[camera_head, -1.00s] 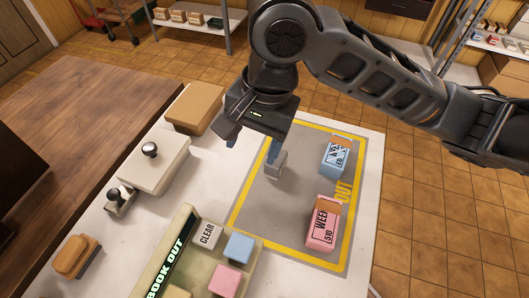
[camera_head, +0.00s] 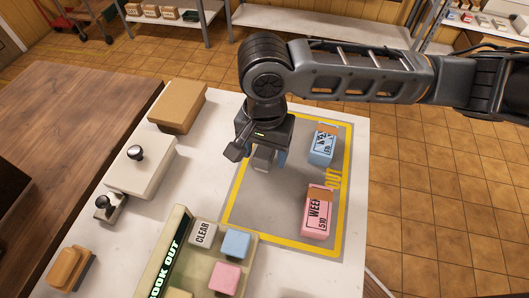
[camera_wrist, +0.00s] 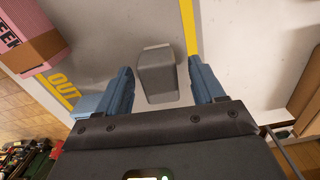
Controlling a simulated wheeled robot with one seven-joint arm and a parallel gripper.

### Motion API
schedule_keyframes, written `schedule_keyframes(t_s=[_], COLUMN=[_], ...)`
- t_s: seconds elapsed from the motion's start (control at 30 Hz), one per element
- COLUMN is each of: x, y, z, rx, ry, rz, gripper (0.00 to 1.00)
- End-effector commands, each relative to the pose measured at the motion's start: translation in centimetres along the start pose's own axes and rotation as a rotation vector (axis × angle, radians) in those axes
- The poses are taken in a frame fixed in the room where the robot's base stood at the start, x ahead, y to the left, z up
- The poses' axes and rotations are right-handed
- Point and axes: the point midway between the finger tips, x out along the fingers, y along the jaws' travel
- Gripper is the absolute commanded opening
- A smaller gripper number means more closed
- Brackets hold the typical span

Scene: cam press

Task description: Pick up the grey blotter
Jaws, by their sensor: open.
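The grey blotter, a small grey block (camera_head: 264,158), stands on the grey mat with the yellow border (camera_head: 243,208). In the wrist view the blotter (camera_wrist: 157,75) lies between the two blue fingers, with a gap on each side. My gripper (camera_head: 267,152) is open and low over the blotter. In the head view the gripper body hides the blotter's upper part.
A blue pack (camera_head: 322,150) and a pink pack (camera_head: 318,215) stand on the mat to the right. A tan box (camera_head: 178,105), a white block with a black knob (camera_head: 140,172) and stamps (camera_head: 68,268) are left.

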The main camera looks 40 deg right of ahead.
Motion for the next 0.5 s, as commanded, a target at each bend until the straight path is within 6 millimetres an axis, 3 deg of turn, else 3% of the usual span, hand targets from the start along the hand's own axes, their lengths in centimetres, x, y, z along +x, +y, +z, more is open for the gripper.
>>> schedule_keyframes(t_s=[0.2,0.5], x=[0.02,0.00], y=[-0.01,-0.01], z=[0.00,0.01], rx=[0.000,0.000], ry=[0.000,0.000], rz=[0.000,0.000], gripper=[0.66,0.37])
